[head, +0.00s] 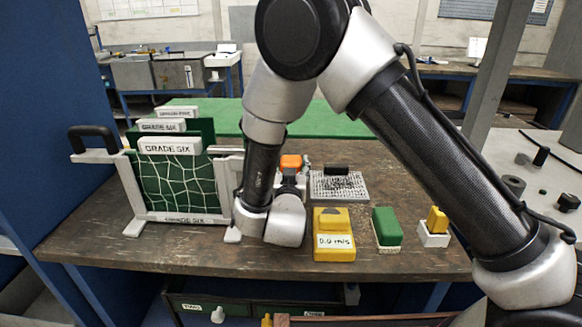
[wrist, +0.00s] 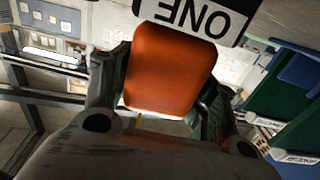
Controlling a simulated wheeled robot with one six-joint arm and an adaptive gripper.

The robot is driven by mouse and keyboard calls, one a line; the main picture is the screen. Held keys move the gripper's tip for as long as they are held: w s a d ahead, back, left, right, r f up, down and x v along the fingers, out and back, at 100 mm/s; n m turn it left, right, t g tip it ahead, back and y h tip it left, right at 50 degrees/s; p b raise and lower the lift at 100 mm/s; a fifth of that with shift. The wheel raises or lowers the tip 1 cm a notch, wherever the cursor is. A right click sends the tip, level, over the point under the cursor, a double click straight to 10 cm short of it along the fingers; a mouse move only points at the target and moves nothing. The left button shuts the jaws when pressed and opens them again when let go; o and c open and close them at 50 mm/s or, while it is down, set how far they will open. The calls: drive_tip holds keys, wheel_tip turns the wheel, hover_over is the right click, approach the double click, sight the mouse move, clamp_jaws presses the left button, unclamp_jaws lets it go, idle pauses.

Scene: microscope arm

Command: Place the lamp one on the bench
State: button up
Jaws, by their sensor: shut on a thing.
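The orange lamp one (wrist: 170,68) fills the middle of the wrist view, with a white label reading "ONE" upside down at its far end. My gripper (wrist: 168,88) is shut on it, with one dark finger on each side. In the head view a small orange part of the lamp (head: 291,161) shows beyond my gripper (head: 290,181), which is partly hidden by my own wrist. The brown wooden bench (head: 110,237) lies below. I cannot tell whether the lamp touches it.
A white rack (head: 179,218) with green boards labelled "GRADE SIX" stands left of my wrist. A yellow meter (head: 333,222), a green block (head: 387,227) and a yellow piece (head: 437,219) in a white holder stand right. A speckled pad (head: 352,188) lies behind them. The bench's front left is clear.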

drive_tip(key=shift+f, duration=0.1)
drive_tip(key=o, duration=1.2)
drive_tip(key=shift+s, duration=0.2)
drive_tip(key=s, duration=1.1)
drive_tip(key=shift+s+a, duration=0.15)
drive_tip(key=shift+s, duration=0.15)
